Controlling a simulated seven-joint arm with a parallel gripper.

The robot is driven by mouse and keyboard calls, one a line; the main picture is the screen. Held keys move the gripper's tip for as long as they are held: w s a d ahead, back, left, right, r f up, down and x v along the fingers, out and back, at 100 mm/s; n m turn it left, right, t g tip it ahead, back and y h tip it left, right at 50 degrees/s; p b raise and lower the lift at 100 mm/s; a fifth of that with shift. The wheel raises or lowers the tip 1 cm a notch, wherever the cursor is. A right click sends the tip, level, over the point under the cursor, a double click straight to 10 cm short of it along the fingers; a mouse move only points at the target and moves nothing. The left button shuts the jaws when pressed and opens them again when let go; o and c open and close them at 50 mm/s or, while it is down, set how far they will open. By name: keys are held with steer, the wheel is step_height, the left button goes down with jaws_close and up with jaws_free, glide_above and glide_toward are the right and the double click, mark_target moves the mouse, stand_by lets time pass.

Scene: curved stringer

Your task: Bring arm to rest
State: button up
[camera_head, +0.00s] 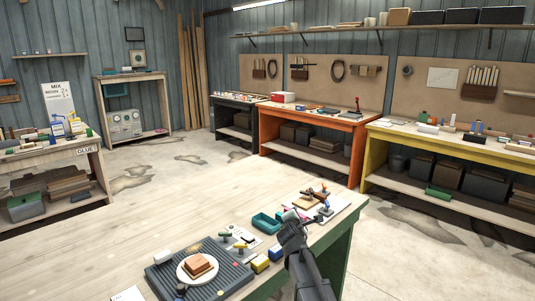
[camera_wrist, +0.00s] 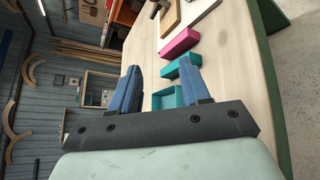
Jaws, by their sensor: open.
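My gripper (camera_head: 290,215) is above the right front part of the pale wooden worktable (camera_head: 120,235). In the wrist view, its two blue fingers (camera_wrist: 160,78) are spread apart, with nothing held between them. A teal open tray (camera_head: 266,222) lies on the table just left of the gripper; it also shows beyond the fingers in the wrist view (camera_wrist: 163,98). A pink block (camera_wrist: 180,42) lies farther along the table in the wrist view. I cannot tell whether the gripper touches anything below it.
A dark ribbed mat (camera_head: 236,281) at the table's front holds a white round plate with a brown block. Small yellow and blue pieces lie beside it. A wooden board (camera_head: 307,202) with tools is at the right end. The table's left and middle are clear. Orange (camera_head: 310,124) and yellow benches stand behind.

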steer(key=s+d+f+m+g+h, duration=0.15)
steer(key=s+d+f, duration=0.25)
steer(key=d+f, duration=0.8)
steer(key=s+d+f+m+g, duration=0.1)
steer(key=s+f+m+g, duration=0.25)
steer(key=s+f, duration=0.65)
steer(key=s+f+m+g, duration=0.3)
steer(key=s+f+m, duration=0.3)
steer(key=f, duration=0.8)
steer(key=s+a+f+m+g+y, duration=0.1)
steer(key=s+f+m+g, duration=0.2)
steer(key=s+f, duration=0.55)
steer(key=s+a+f+m+g+y, duration=0.1)
steer(key=s+f+m+g, duration=0.25)
steer(key=s, duration=0.95)
steer(key=s+a+f+m+g, duration=0.1)
steer(key=s+g, duration=0.1)
steer(key=s, duration=0.5)
steer(key=s+a+f+m+g+y, duration=0.1)
steer(key=s+a+f+m+g, duration=0.1)
steer(key=s, duration=0.5)
steer(key=s+a+f+m+g+y, duration=0.1)
steer(key=s+m+g, duration=0.1)
steer(key=s, duration=0.4)
steer(key=shift+s+a+f, duration=0.35)
steer(key=shift+s, duration=0.05)
